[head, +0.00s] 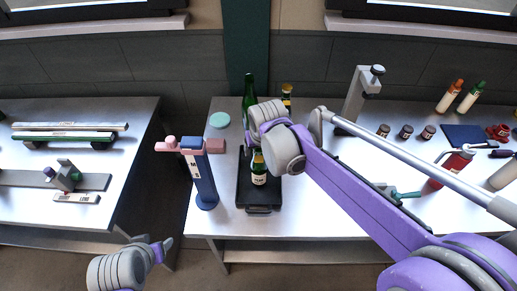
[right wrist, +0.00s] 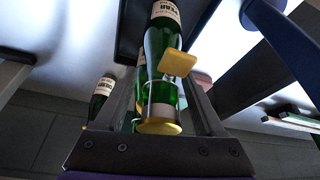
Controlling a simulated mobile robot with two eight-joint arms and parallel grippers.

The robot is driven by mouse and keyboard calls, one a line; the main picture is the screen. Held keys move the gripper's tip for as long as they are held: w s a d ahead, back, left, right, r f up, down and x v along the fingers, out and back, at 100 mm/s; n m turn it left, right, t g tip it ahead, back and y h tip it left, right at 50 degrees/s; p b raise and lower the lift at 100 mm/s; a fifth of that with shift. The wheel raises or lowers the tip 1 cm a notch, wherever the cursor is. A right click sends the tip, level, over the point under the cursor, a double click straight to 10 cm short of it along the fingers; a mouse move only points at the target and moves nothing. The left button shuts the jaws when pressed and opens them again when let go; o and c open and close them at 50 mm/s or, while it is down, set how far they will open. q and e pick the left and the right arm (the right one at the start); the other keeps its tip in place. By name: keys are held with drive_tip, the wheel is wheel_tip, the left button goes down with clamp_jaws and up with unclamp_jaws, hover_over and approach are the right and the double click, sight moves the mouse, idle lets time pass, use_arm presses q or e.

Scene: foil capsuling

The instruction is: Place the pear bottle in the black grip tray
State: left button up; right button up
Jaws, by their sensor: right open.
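The pear bottle (head: 259,172) is green with a pale label and a yellow top. It stands upright in the black grip tray (head: 262,204), towards its front half. In the right wrist view the bottle (right wrist: 158,40) runs between the two dark fingers of my right gripper (right wrist: 165,105), with its yellow top nearest the camera. This gripper is open around the bottle's upper part. In the head view my right wrist hides its fingers and the tray's back right. My left gripper (head: 157,250) is low at the left, away from the bottle; its jaw gap is unclear.
A tall green bottle (head: 249,88) and a labelled bottle (head: 287,98) stand behind the tray. A blue post with pink arms (head: 203,180) stands close at its left. A teal disc (head: 219,120) lies behind the post. Several jars and bottles are at the right.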

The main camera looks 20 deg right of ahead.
drive_tip(key=v, duration=1.1)
drive_tip(key=shift+s+r, duration=0.15)
drive_tip(key=shift+r, duration=0.05)
drive_tip(key=s+d+f+t, duration=0.1)
drive_tip(key=s+d+f, duration=0.3)
drive_tip(key=s+f, duration=0.9)
drive_tip(key=s, duration=0.2)
drive_tip(key=shift+s+f+t, duration=0.3)
